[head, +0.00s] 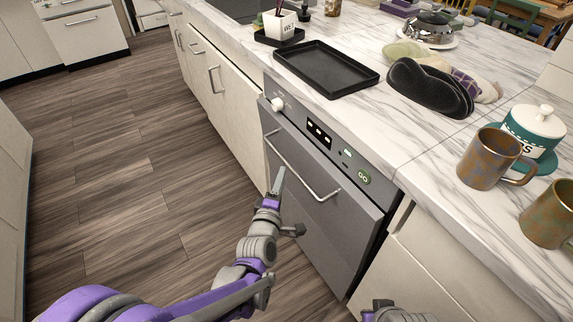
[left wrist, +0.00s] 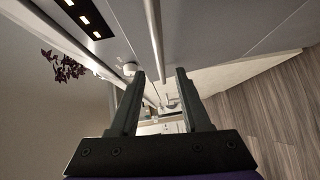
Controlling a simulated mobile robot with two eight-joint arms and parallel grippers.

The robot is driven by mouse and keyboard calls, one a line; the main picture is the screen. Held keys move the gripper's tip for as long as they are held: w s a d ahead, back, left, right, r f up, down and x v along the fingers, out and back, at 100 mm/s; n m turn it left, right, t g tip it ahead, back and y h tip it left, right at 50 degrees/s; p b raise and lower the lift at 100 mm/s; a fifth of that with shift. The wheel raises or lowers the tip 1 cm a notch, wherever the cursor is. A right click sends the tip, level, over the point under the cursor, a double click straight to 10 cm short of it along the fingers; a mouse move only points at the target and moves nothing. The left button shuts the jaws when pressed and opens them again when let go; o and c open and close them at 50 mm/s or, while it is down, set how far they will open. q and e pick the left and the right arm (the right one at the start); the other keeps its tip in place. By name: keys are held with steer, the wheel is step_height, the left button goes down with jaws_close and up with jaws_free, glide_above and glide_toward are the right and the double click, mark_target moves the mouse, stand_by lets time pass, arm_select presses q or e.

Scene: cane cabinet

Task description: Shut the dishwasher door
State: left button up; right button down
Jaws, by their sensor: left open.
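The dishwasher door (head: 318,205) is a grey front with a long bar handle (head: 300,165), below a control panel (head: 325,137) with a knob and a green button. The door stands slightly out from the cabinet, with a dark gap along its right side. In the head view my left gripper (head: 279,181) is in front of the door's left part, below the handle's left end. I cannot tell whether the fingers touch the door.
The marble counter above holds a black tray (head: 326,69), a black oven mitt (head: 430,87), brown mugs (head: 490,158) and a teal and white jar (head: 533,130). Pale cabinets (head: 222,85) flank the dishwasher. The wooden floor (head: 125,170) to the left is clear.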

mark_target(286, 162)
arm_select(q)
steer(key=b+x, duration=0.1)
steer(key=x, duration=0.6)
steer(key=shift+w, duration=0.25)
jaws_close()
stand_by(1.1)
